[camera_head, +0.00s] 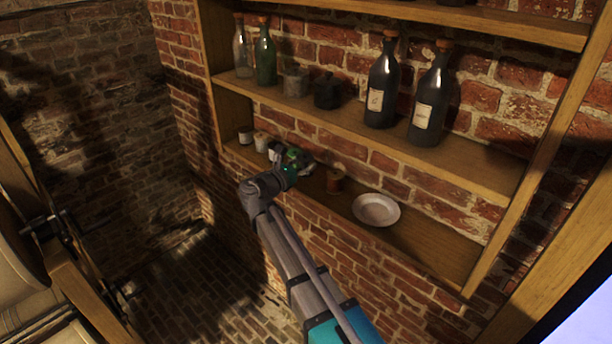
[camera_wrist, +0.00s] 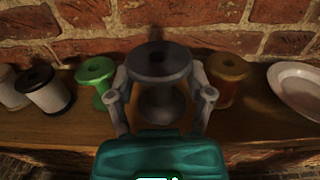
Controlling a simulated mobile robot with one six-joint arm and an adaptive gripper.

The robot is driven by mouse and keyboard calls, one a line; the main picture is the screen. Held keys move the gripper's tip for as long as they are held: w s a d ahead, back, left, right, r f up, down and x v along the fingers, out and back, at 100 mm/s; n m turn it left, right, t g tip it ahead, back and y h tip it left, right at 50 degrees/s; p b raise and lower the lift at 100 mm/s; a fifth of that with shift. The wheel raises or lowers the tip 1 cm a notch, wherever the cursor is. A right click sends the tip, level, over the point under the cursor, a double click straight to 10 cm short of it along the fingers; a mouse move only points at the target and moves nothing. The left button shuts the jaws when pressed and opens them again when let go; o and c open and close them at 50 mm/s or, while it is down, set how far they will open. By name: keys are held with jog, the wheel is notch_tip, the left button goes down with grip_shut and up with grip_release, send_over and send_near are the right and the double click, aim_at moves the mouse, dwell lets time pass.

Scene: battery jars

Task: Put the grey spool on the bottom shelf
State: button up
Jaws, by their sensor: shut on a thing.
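The grey spool (camera_wrist: 160,98) stands upright between the fingers of my gripper (camera_wrist: 162,100) in the wrist view. The fingers are shut on it, one on each side. It is at the bottom shelf (camera_wrist: 258,128), between a green spool and an orange-brown spool. I cannot tell whether its base touches the board. In the head view my gripper (camera_head: 298,165) reaches the bottom shelf (camera_head: 420,236), and the grey spool is hard to make out there behind the arm.
A green spool (camera_wrist: 97,82) is close on the left, with a dark-topped white spool (camera_wrist: 45,90) beyond it. An orange-brown spool (camera_wrist: 226,80) is close on the right, then a white dish (camera_wrist: 298,88). Bottles, including a dark one (camera_head: 381,85), stand on the shelf above.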

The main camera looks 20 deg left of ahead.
aim_at(305, 185)
jog(key=shift+w+d+f+b, duration=0.1)
jog(key=shift+w+f+b, duration=0.4)
jog(key=shift+f+b, duration=0.25)
jog(key=shift+s+f+b, duration=0.1)
jog(key=shift+f+b, duration=1.15)
jog(key=shift+f, duration=0.05)
jog(key=shift+f, duration=0.15)
jog(key=o, duration=1)
jog(key=shift+c, duration=0.2)
jog(key=shift+r, duration=0.3)
jog(key=v, duration=1.2)
